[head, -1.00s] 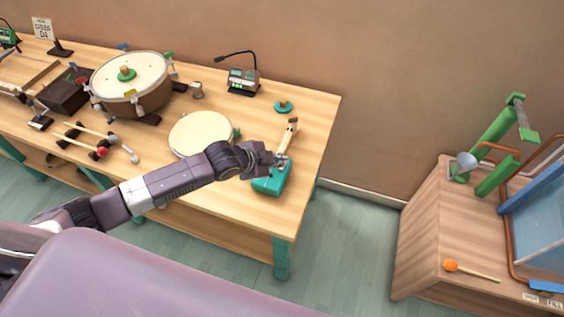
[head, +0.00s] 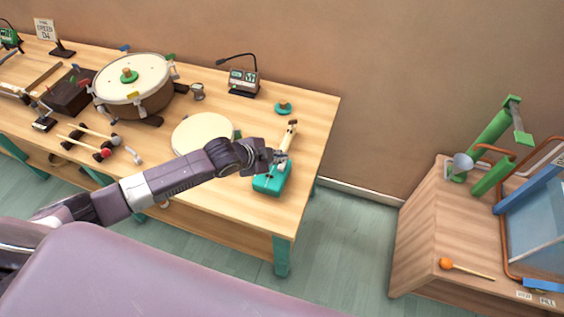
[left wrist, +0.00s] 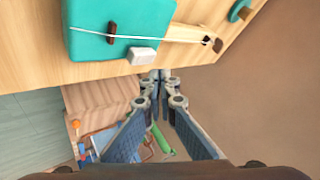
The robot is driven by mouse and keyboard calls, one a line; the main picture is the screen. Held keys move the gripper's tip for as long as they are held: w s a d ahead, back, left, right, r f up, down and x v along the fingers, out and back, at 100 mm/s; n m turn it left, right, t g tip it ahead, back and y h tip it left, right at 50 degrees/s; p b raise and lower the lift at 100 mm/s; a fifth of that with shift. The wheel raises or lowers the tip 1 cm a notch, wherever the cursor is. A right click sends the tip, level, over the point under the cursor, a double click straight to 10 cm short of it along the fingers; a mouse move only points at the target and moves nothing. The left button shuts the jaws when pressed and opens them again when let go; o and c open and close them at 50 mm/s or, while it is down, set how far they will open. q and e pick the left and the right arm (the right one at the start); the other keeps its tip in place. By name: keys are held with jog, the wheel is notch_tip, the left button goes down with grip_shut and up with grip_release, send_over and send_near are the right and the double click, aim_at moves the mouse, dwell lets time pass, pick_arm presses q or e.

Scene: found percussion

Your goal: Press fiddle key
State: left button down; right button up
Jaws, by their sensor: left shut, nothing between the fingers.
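The fiddle is a teal box (head: 272,181) with a pale wooden neck (head: 290,135), lying near the right end of the long table. In the left wrist view its teal body (left wrist: 90,28) shows at the top, with a dark bridge and a pale string running to the neck (left wrist: 190,34). A white block-like key (left wrist: 143,56) sticks out from the body's lower edge. My left gripper (head: 280,157) is shut and empty over the fiddle. In the left wrist view its fingertips (left wrist: 156,76) appear just below the white key; I cannot tell whether they touch. My right gripper is out of view.
A round cream pad (head: 203,134) lies left of the fiddle. A small lamp device (head: 243,82) and a green knob (head: 283,108) stand behind. A drum (head: 133,88) and mallets are farther left. A wooden cabinet (head: 430,230) stands right, across a floor gap.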

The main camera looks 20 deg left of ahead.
aim_at(281, 166)
pick_arm(q)
notch_tip(281, 166, up, 4)
jog(key=p, duration=0.3)
jog(key=shift+r+p, duration=0.25)
jog(key=shift+p, duration=0.15)
jog(key=shift+f, duration=0.1)
jog(key=shift+s+d, duration=0.1)
dwell(2.3)
